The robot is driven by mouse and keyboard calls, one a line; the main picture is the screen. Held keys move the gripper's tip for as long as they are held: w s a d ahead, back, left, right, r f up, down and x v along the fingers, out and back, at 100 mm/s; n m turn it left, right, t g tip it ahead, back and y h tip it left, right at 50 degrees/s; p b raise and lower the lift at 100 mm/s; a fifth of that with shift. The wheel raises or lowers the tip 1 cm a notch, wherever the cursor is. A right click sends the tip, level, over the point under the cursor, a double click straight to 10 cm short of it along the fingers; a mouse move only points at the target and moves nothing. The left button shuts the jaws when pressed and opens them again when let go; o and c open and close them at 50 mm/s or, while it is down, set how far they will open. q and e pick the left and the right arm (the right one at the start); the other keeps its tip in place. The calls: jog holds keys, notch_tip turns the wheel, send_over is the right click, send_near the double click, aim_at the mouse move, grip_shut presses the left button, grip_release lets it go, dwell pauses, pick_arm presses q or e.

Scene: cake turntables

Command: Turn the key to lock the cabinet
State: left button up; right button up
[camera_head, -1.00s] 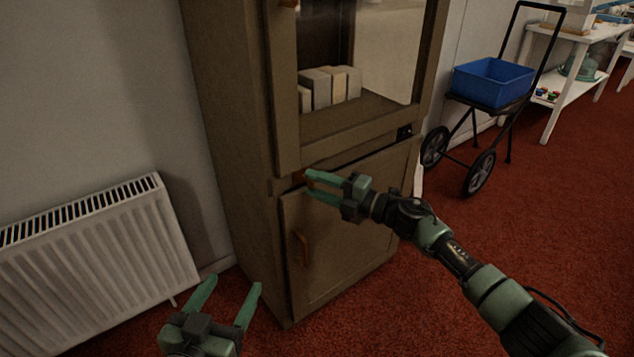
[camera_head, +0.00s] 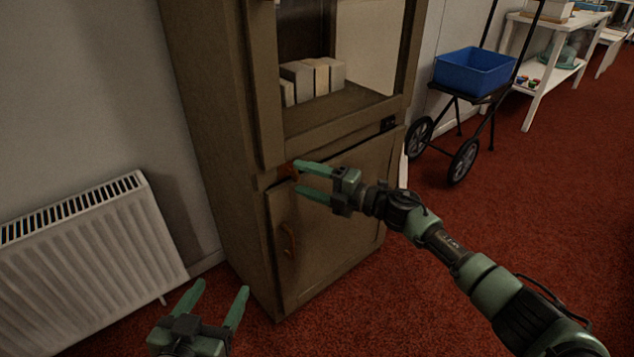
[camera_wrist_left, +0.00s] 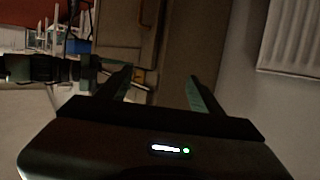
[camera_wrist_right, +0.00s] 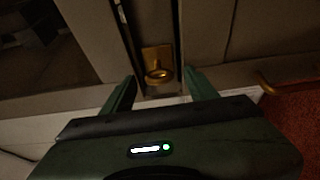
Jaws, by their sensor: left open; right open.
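The brown cabinet (camera_head: 215,150) stands against the wall, its lower door (camera_head: 335,225) looking closed. A brass key (camera_wrist_right: 158,73) with a ring-shaped bow sits in a small brass plate (camera_wrist_right: 157,52) on the cabinet front, as my right wrist view shows. In the head view the key area (camera_head: 289,171) is a small orange-brown patch at the lower door's top left corner. My right gripper (camera_head: 297,177) is open, its fingers pointing at the key, one on either side of it. I see no grip on it. My left gripper (camera_head: 222,288) is open and empty, low in front of the cabinet.
An orange-brown handle (camera_head: 289,240) is on the lower door, below my right gripper. A white radiator (camera_head: 90,245) is at the left. A cart with a blue bin (camera_head: 474,72) and a white shelf table (camera_head: 540,75) stand at the right. Red carpet is open at the right.

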pick_arm(q)
jog(key=s+a+f+g+y+p, duration=0.1)
jog(key=s+a+f+g, duration=0.1)
jog(key=s+f+g, duration=0.2)
notch_tip(320, 180, down, 2)
pick_arm(e)
jog(key=v, duration=0.6)
jog(key=shift+s+d, duration=0.2)
jog(key=shift+d, duration=0.1)
